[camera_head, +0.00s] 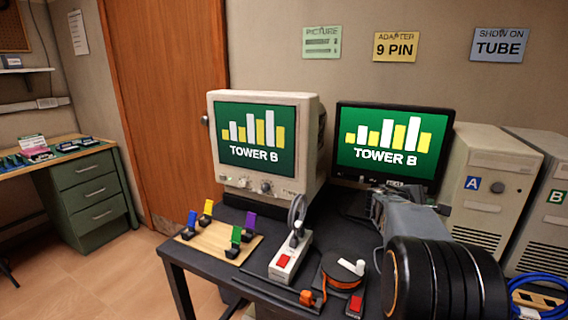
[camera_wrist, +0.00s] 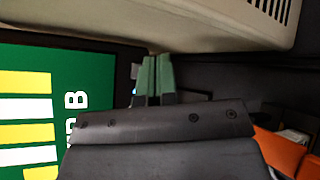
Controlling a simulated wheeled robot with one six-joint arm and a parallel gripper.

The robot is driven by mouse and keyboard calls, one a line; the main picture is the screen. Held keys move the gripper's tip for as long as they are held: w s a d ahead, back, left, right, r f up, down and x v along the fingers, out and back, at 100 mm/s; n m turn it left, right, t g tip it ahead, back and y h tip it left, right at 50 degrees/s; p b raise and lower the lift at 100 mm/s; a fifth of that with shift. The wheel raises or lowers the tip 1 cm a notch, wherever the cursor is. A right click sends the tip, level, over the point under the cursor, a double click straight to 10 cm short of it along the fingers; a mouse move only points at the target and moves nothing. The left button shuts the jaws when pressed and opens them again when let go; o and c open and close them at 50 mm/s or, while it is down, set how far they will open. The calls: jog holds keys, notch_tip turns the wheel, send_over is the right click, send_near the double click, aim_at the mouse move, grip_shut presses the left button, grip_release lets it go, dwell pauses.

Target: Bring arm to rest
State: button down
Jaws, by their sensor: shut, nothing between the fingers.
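My gripper (camera_wrist: 156,62) shows in the wrist view with its two green-grey fingers together, shut and empty. It is over the table near the flat black monitor (camera_head: 393,145) and the beige tower marked A (camera_head: 488,185). In the head view my arm (camera_head: 412,222) reaches in from the lower right, in front of the monitor and tower A. The fingertips cannot be made out clearly there. In the wrist view the green screen (camera_wrist: 40,110) is at the left and a beige vented casing (camera_wrist: 200,20) is along the top.
The dark table (camera_head: 185,285) holds a tube monitor (camera_head: 265,145), a board with coloured clips (camera_head: 218,240), a lever box with a red button (camera_head: 290,258) and an orange-edged reel (camera_head: 343,271). Tower B (camera_head: 540,190) and blue cable (camera_head: 540,285) are at right. Floor (camera_head: 110,275) is clear at left.

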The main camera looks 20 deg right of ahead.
jog(key=s+a+r+m+y+p, duration=0.2)
jog(key=s+a+y+p, duration=0.2)
jog(key=a, duration=0.8)
jog(key=s+a+r+m+t+y+p, duration=0.1)
jog(key=s+a+r+m+y+p, duration=0.1)
jog(key=s+a+y+p, duration=0.3)
jog(key=s+a+r+m+t+y+p, duration=0.1)
jog(key=s+a+y+p, duration=0.4)
jog(key=a+p, duration=0.6)
jog(key=a+r+m+y, duration=0.1)
jog(key=a+m, duration=0.1)
jog(key=a, duration=0.8)
jog(key=shift+s+r+y, duration=0.2)
jog(key=shift+r+y, duration=0.1)
jog(key=shift+r, duration=0.1)
jog(key=shift+d, duration=0.1)
dwell(3.7)
